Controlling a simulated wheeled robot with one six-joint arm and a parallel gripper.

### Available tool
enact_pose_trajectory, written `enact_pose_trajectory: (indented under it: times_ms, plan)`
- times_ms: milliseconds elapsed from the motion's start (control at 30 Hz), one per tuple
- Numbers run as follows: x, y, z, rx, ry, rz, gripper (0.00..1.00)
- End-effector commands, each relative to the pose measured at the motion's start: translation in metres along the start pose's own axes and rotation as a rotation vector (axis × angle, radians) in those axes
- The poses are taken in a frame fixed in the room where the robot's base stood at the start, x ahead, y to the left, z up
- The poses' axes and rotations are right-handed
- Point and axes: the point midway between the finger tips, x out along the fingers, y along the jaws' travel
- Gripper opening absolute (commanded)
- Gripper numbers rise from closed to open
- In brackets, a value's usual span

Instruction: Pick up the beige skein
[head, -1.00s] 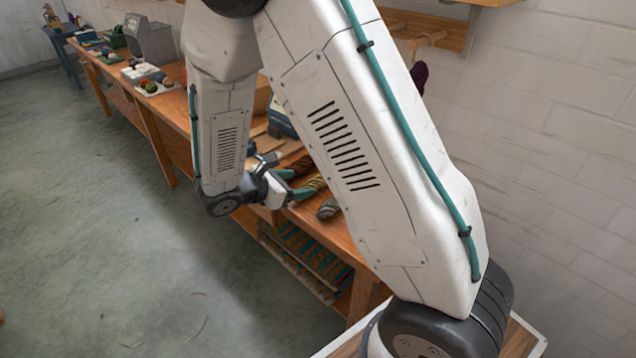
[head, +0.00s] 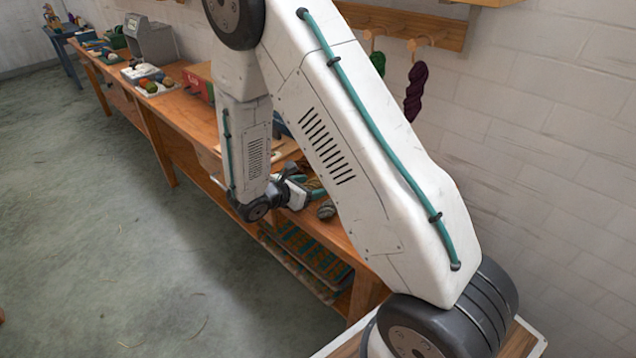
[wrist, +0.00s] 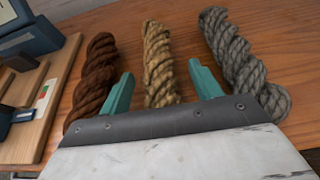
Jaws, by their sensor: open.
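The beige skein (wrist: 158,68) is a twisted hank lying on the wooden bench, upright in the wrist view between the two teal fingers of my gripper (wrist: 161,88). The gripper is open, with one finger on each side of the skein and gaps showing. The skein's near end is hidden behind the gripper body. In the head view my gripper (head: 308,187) is over the bench, largely hidden by my arm, and the beige skein is hard to make out there.
A brown skein (wrist: 97,75) lies close left of the left finger. A grey skein (wrist: 240,62) lies right of the right finger. A wooden board (wrist: 32,112) with blue parts is at far left. Purple (head: 415,90) and green (head: 377,64) skeins hang on the wall.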

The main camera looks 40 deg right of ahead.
Motion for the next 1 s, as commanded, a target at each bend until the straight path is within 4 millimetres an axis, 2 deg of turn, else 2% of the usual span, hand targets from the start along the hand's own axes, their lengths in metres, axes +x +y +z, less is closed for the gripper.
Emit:
enact_pose_trajectory:
  times_ms: [100, 267, 667, 867, 1000]
  plan:
    - [0.000, 0.000, 0.000, 0.000, 0.000, 0.000, 0.61]
    - [0.000, 0.000, 0.000, 0.001, 0.000, 0.000, 0.16]
    - [-0.002, 0.000, 0.004, 0.002, 0.000, 0.000, 0.15]
    - [-0.012, 0.000, 0.027, 0.006, 0.000, 0.001, 0.15]
    - [-0.023, 0.000, 0.053, 0.007, 0.000, 0.002, 0.15]
